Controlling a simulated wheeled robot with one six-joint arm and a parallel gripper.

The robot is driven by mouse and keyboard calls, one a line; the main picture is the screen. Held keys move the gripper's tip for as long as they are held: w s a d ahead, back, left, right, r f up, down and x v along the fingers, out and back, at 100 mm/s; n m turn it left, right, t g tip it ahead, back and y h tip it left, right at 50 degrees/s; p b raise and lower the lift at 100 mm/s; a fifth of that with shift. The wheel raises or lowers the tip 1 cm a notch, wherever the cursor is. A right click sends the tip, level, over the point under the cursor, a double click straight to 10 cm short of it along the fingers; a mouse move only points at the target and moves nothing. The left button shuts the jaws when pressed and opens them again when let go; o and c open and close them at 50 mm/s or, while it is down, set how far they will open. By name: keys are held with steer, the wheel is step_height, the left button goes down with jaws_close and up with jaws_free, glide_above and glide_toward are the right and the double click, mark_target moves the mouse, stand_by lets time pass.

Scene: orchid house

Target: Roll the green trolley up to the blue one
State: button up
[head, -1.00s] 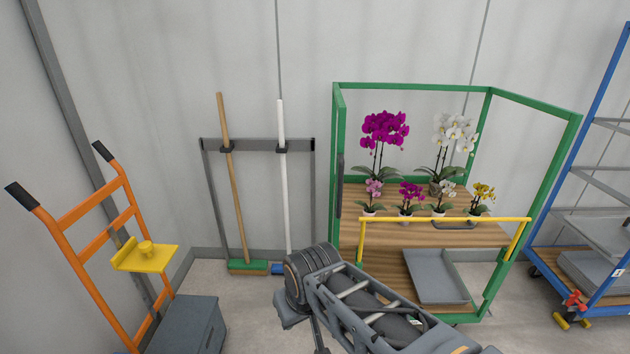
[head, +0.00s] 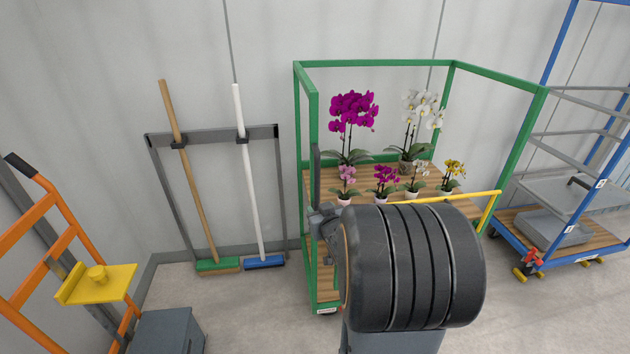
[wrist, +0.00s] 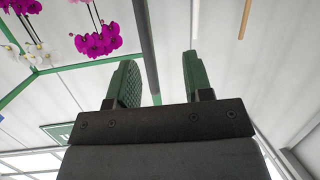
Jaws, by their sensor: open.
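The green trolley (head: 375,64) stands against the back wall, with orchids on its wooden shelf and a yellow rail across its front. Its dark upright handle (head: 317,170) is on the left end. The blue trolley (head: 556,45) stands to its right, a gap between their frames. My gripper (head: 322,222) is by the lower part of the handle, mostly hidden behind my arm. In the wrist view my gripper (wrist: 160,65) is open with green fingers, and the dark handle (wrist: 146,45) runs between them in the picture. I cannot tell whether it touches either finger.
A wooden broom (head: 187,170) and a white-handled one (head: 247,170) lean on a grey rack at left. An orange hand truck (head: 35,235) and a grey box (head: 168,332) stand at front left. A red and yellow part (head: 531,260) sits low on the blue trolley's near corner.

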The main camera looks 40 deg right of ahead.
mark_target(318, 186)
steer(key=w+d+t+p, duration=0.1)
steer(key=w+d, duration=0.1)
steer(key=w, duration=0.2)
steer(key=w+d+t+p, duration=0.1)
steer(key=w+d, duration=0.1)
steer(key=w, duration=0.2)
steer(key=w+d+t+p, duration=0.1)
steer(key=w+d, duration=0.1)
steer(key=w, duration=0.2)
steer(key=shift+d+r, duration=0.25)
steer(key=shift+r, duration=0.15)
jaws_close()
stand_by(0.3)
